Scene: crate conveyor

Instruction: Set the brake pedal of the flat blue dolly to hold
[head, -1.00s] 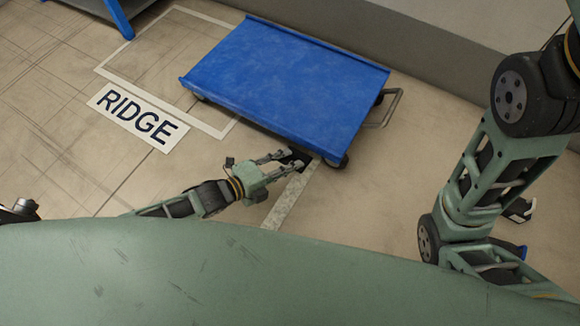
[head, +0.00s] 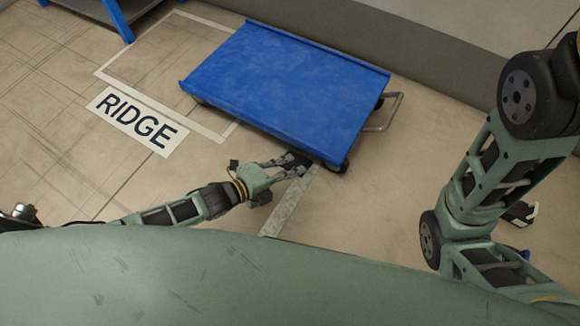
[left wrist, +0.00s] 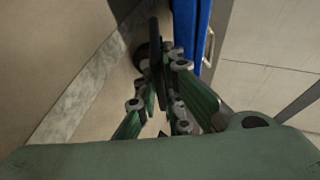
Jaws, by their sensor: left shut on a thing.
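The flat blue dolly (head: 285,90) stands on the floor in the head view, its deck empty. Its blue edge shows in the left wrist view (left wrist: 193,30). The dark brake pedal (head: 302,158) sticks out low at the dolly's near edge, beside a black wheel (head: 341,166). In the left wrist view the pedal (left wrist: 155,45) is a dark upright bar between the fingertips. My left gripper (head: 296,168) is shut on it, and its fingers (left wrist: 167,72) partly cover it. The pedal's exact tilt is hard to tell. My right gripper is out of view; only its arm shows.
A floor label reading RIDGE (head: 138,120) lies left of the dolly beside a pale taped outline (head: 120,78). A grey wall (head: 330,38) runs behind. A grey handle (head: 388,113) juts from the dolly's right end. Blue rack legs (head: 118,18) stand upper left.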

